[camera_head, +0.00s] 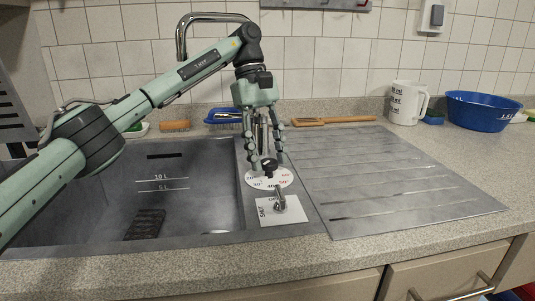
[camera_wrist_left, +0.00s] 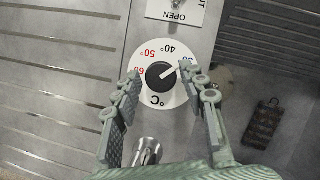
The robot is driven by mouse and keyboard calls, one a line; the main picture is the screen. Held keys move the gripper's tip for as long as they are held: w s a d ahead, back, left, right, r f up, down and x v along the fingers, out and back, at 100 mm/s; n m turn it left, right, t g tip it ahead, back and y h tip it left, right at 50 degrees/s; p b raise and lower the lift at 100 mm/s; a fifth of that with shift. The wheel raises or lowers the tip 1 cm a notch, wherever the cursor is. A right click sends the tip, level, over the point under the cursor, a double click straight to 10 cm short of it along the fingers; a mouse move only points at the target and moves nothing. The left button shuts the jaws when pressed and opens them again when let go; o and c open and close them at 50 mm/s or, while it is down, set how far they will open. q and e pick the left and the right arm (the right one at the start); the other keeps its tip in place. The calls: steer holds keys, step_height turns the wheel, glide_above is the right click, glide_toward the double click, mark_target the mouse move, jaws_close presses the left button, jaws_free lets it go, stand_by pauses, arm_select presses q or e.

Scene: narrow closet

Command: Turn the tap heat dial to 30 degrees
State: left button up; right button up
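The tap heat dial is a round white plate (camera_head: 285,181) with a black knob (camera_head: 269,167), on the metal strip right of the sink basin. In the wrist view the knob (camera_wrist_left: 160,76) has a white pointer line aimed to the upper right, between the black 40° and a blue number partly covered by a finger. Red 50° and 60° marks lie to the left. My left gripper (camera_head: 266,161) is above the dial, pointing down. In the wrist view its open fingers (camera_wrist_left: 159,72) are on either side of the knob, with gaps visible. My right gripper is not in view.
A small lever on an OPEN plate (camera_head: 283,209) sits just in front of the dial. The tap spout (camera_head: 181,40) rises behind my arm. The sink basin (camera_head: 100,210) is left, the ribbed drainboard (camera_head: 400,180) right. Brushes, a white jug (camera_head: 405,103) and a blue bowl (camera_head: 483,110) stand behind.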

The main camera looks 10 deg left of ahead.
arm_select(q)
steer(key=shift+o, duration=0.4)
steer(key=v, duration=0.7)
steer(key=shift+w+r, duration=0.1)
steer(key=shift+r, duration=0.1)
